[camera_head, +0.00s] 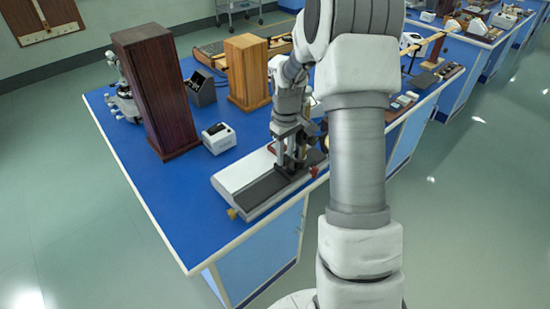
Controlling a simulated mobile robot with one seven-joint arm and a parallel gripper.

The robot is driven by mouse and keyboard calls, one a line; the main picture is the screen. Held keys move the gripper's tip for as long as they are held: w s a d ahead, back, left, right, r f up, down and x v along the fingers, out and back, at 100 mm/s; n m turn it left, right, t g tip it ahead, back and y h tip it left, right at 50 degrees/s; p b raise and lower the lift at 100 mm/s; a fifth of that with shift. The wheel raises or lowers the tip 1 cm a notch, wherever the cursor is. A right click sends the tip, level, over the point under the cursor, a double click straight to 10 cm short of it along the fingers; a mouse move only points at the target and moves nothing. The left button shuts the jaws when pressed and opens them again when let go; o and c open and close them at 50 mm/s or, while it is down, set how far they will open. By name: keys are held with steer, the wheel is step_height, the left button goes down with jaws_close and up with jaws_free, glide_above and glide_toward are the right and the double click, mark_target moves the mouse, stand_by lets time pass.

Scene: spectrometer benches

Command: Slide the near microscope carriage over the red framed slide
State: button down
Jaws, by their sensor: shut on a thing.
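The near microscope stands on a white base (236,177) with a dark grey bed (262,192) at the blue bench's front corner. Its upright carriage (291,160) is near the bed's right end. My gripper (289,135) reaches down onto the carriage's upper part and is shut on it; the fingertips are hard to make out. A small reddish edge (271,148), perhaps the red framed slide, shows just left of the carriage. Its remainder is hidden behind the carriage and gripper, so I cannot tell how they line up.
A brass knob (232,214) sticks out at the base's left end, and a small red part (314,172) at its front right. A white box (218,138), a dark wooden block (152,95) and a lighter wooden block (247,72) stand behind. The bench's left front is clear.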

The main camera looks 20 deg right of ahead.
steer(key=shift+a+r, duration=0.1)
steer(key=c, duration=0.9)
jaws_free()
step_height(320, 180, up, 17)
steer(key=shift+r+p, duration=0.2)
steer(key=shift+p, duration=0.45)
